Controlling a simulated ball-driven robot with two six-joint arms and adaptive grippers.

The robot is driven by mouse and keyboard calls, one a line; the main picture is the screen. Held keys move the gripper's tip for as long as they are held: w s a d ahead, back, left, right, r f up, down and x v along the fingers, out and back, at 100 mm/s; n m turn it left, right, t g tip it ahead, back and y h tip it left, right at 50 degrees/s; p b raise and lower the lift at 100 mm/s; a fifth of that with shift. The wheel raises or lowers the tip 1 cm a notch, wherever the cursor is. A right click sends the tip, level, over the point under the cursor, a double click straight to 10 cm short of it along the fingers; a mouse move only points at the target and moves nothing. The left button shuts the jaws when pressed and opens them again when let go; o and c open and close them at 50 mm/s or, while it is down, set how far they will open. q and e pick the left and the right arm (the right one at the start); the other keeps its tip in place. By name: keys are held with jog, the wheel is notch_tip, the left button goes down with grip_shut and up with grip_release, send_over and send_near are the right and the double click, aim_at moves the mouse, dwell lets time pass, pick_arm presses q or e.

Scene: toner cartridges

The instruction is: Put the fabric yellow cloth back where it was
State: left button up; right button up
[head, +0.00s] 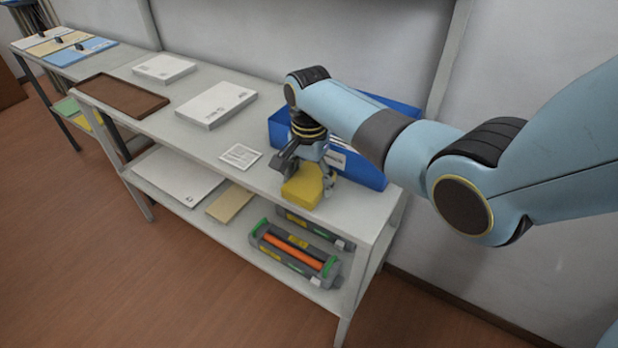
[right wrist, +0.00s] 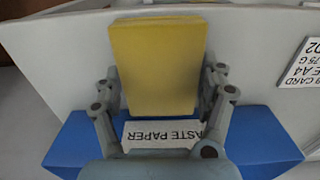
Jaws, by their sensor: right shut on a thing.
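The yellow cloth (head: 303,186) is a folded block at the front edge of the table top, in front of the blue waste paper box. My right gripper (head: 306,176) is above it with its fingers on either side, shut on it. In the right wrist view the cloth (right wrist: 153,68) sits between the two fingers (right wrist: 160,92). I cannot tell whether the cloth touches the table. My left gripper is not in view.
The blue box (head: 372,175) stands close behind the gripper. Left of it on the table (head: 200,135) are a label card (head: 241,156), white paper packs (head: 216,104) and a brown tray (head: 122,96). Toner cartridges (head: 297,254) lie on the lower shelf.

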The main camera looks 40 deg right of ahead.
aim_at(309, 179)
jog(key=o, duration=1)
jog(key=shift+r, duration=0.35)
notch_tip(309, 179, up, 11)
jog(key=shift+r+p, duration=0.2)
jog(key=shift+p, duration=0.55)
